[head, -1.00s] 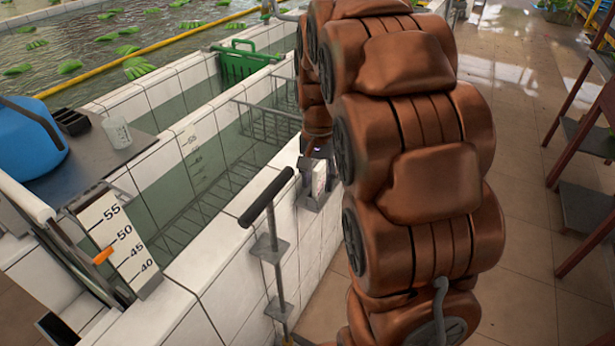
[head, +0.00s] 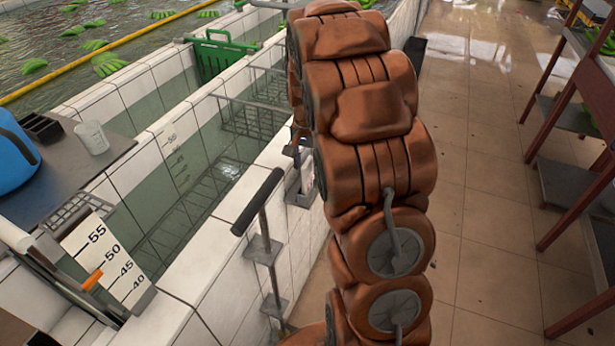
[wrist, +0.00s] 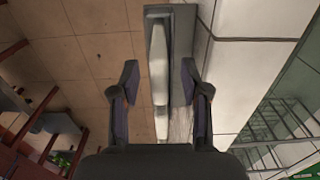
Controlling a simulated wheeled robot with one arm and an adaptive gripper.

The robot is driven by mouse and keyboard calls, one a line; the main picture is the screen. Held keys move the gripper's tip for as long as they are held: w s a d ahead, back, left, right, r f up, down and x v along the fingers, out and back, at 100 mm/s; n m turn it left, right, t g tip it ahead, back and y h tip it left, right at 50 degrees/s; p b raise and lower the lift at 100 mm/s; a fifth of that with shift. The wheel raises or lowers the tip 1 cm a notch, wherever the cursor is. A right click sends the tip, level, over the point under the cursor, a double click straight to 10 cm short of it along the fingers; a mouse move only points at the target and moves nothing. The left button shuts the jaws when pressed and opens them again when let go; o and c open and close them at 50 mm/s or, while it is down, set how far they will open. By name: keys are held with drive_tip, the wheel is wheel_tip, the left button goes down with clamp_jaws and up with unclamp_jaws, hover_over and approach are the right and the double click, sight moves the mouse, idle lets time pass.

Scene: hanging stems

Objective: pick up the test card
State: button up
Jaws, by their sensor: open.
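The test card appears to be the pale upright piece (head: 309,180) in a small grey holder (head: 296,197) on the tiled wall; my arm partly hides it in the head view. In the wrist view a white, narrow piece (wrist: 158,65), seen nearly edge-on, stands against the grey holder (wrist: 183,55). My gripper (wrist: 160,78) is open, with one finger on each side of this piece. Gaps show between the fingers and the piece, and I cannot see contact. In the head view my arm hides most of the gripper.
A post with a black handle (head: 257,202) stands left of the holder. A tiled tank (head: 180,205) with wire racks and a numbered scale board (head: 104,262) lie further left. A shelf rack (head: 575,150) stands right, across open tiled floor (head: 480,200).

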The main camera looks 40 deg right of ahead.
sight(308, 179)
drive_tip(key=shift+f+p, duration=0.6)
drive_tip(key=shift+f, duration=1.2)
drive_tip(key=shift+d, duration=0.1)
clamp_jaws()
